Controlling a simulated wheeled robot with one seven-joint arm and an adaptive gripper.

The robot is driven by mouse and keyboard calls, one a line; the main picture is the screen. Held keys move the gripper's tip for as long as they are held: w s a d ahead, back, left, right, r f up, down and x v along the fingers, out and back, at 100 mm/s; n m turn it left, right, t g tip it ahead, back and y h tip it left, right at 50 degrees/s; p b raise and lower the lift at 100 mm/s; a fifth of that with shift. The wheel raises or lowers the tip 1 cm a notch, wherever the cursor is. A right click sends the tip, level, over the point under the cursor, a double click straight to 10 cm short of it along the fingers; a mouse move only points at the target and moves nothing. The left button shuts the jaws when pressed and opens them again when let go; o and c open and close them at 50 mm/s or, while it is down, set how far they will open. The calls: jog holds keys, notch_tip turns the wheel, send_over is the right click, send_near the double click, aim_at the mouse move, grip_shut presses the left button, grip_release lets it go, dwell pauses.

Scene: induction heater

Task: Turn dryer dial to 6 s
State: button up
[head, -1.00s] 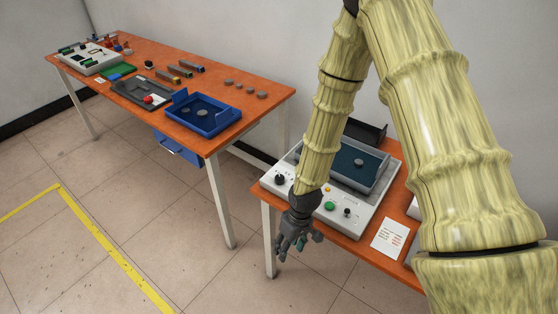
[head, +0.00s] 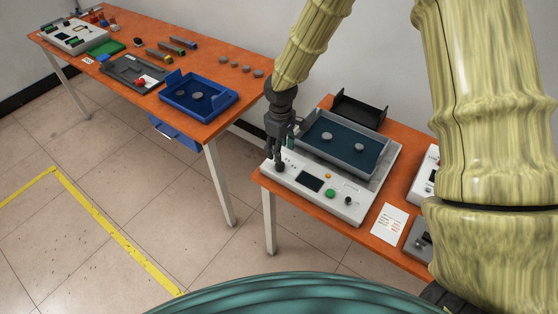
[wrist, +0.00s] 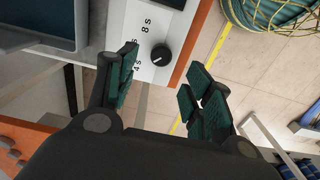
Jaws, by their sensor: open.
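The dryer (head: 290,180) is a light grey panel with a blue-lined tray on top, on the right-hand orange table. In the wrist view its black round dial (wrist: 160,54) shows a small pale mark that seems to point lower left. Printed "8 s" and "4 s" labels are beside it; the space between them is partly covered by a finger. My gripper (wrist: 163,88) is open and empty, its green-padded fingers either side of the dial in view, apparently not touching it. In the head view my gripper (head: 279,160) is over the panel's left corner, hiding the dial.
The panel also has a dark screen (head: 309,183), a green button (head: 331,194) and a smaller black knob (head: 347,200). A white printed card (head: 389,223) lies to its right. Another orange table with a blue tray (head: 198,96) stands left. Floor in front is clear.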

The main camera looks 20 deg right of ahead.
aim_at(280, 166)
jog(key=shift+f+p, duration=0.8)
jog(key=shift+f, duration=2.8)
jog(key=shift+c, duration=0.3)
jog(key=c, duration=1)
